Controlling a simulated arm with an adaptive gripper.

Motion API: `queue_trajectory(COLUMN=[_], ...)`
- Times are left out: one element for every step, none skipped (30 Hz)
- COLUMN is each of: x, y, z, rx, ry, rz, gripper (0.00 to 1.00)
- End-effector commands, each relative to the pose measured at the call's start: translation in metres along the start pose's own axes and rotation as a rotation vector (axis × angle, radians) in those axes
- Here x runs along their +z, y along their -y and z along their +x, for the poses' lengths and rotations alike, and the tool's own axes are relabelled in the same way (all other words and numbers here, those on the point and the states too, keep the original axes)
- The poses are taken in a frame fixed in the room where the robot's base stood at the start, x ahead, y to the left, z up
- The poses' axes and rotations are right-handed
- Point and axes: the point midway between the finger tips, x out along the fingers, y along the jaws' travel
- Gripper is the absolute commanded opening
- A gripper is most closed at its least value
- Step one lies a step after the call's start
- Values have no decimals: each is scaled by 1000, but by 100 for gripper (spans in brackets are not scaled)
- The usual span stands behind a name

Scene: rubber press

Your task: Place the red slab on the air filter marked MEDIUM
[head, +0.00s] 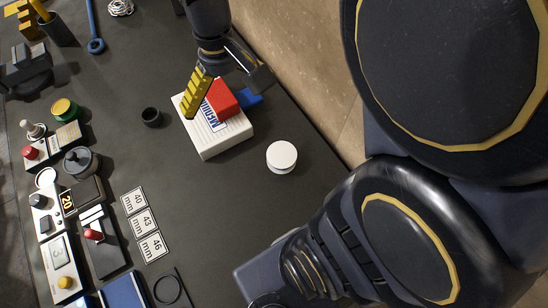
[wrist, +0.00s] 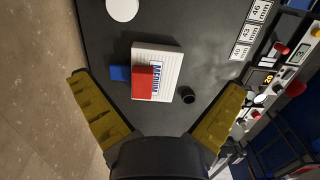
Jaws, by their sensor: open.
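The white air filter marked MEDIUM (head: 214,138) lies flat on the dark table. It also shows in the wrist view (wrist: 171,66). The red slab (head: 222,99) lies on the filter and partly covers its blue lettering; in the wrist view the red slab (wrist: 142,82) is at the filter's left side. A blue block (head: 249,97) sits beside the red slab at the filter's edge, and it shows in the wrist view (wrist: 120,73). My gripper (head: 226,92) has its yellow fingers wide apart and empty; in the wrist view (wrist: 160,115) nothing is between them.
A white round puck (head: 282,155) stands right of the filter, and a small black cup (head: 151,117) left of it. Number cards (head: 143,221) lie nearer the front. A control panel (head: 62,258) and several tools line the left side. The table's right edge runs close to the blue block.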

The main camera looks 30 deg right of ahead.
Motion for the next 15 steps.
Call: queue_trajectory(x=[24,38,56,68,79,94,104,112,121,128,133,138,141,143,145], y=[3,4,5,6,7,7,7,7,7,7,7,7,7,8,8], z=[-6,-7,-8,-8,-9,-9,-9,-9,-8,-7,-6,-5,-4,-4,-4], rx=[1,1,2,3,4,7,10,12,15,15,15,15,15,15,15], ry=[3,8,16,22,25,29,32,33,37,40,43,45,46,45,46], rz=[-1,0,0,0,0,1,3,5,7,8,8,9,9,9,10], gripper=[100,100,100,100,100,100,100,100,100,100,100,100,100,100,100])
